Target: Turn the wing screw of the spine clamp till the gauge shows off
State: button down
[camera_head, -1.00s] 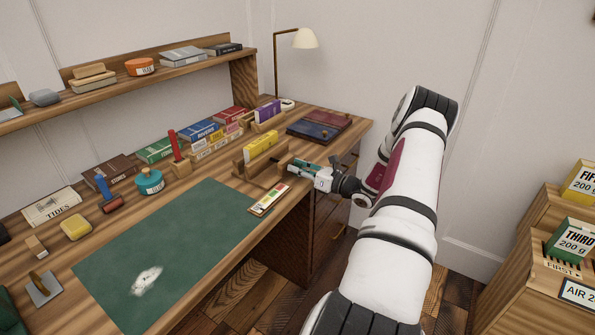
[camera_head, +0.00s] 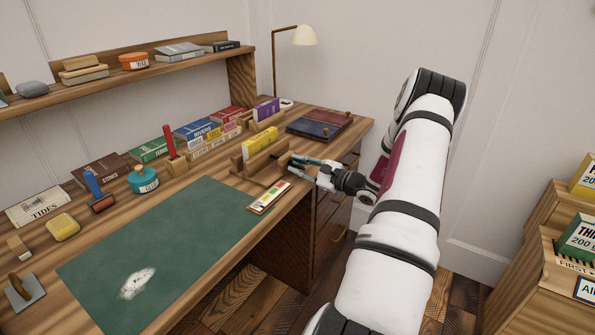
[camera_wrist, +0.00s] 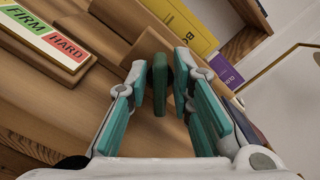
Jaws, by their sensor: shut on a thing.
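The spine clamp (camera_head: 268,177) is a wooden press near the right front edge of the desk, with a yellow book (camera_head: 259,140) upright between its boards. My gripper (camera_head: 298,162) reaches it from the right. In the wrist view, the teal fingers of my gripper (camera_wrist: 170,88) are shut on the dark wing screw (camera_wrist: 160,85) at the clamp's wooden face. The gauge (camera_head: 269,198) is a small coloured board in front of the clamp. The wrist view shows its green FIRM and red HARD fields (camera_wrist: 66,46); its other end is cut off, and I cannot make out a pointer.
A green mat (camera_head: 165,255) lies left of the gauge. A glue pot (camera_head: 144,180), a red upright tool (camera_head: 170,142) and several books stand along the back. A dark folder (camera_head: 320,126) lies behind my gripper.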

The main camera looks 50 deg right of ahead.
jog(key=n+b, duration=0.1)
jog(key=n, duration=0.1)
jog(key=n+b, duration=0.1)
jog(key=b, duration=0.1)
jog(key=shift+f+n, duration=0.3)
jog(key=shift+n, duration=0.1)
jog(key=n+b, duration=0.3)
jog(key=b, duration=0.2)
jog(key=shift+f+n, duration=0.1)
jog(key=shift+n, duration=0.2)
jog(key=n+b, duration=0.4)
jog(key=b, duration=0.2)
jog(key=shift+a+f, duration=0.1)
jog(key=n+b, duration=0.2)
jog(key=b, duration=0.2)
jog(key=shift+s+b, duration=0.1)
jog(key=shift+b, duration=0.2)
jog(key=shift+n+b, duration=0.45)
jog(key=shift+n, duration=0.05)
jog(key=c, duration=1.7)
grip_release()
jog(key=shift+r, duration=0.2)
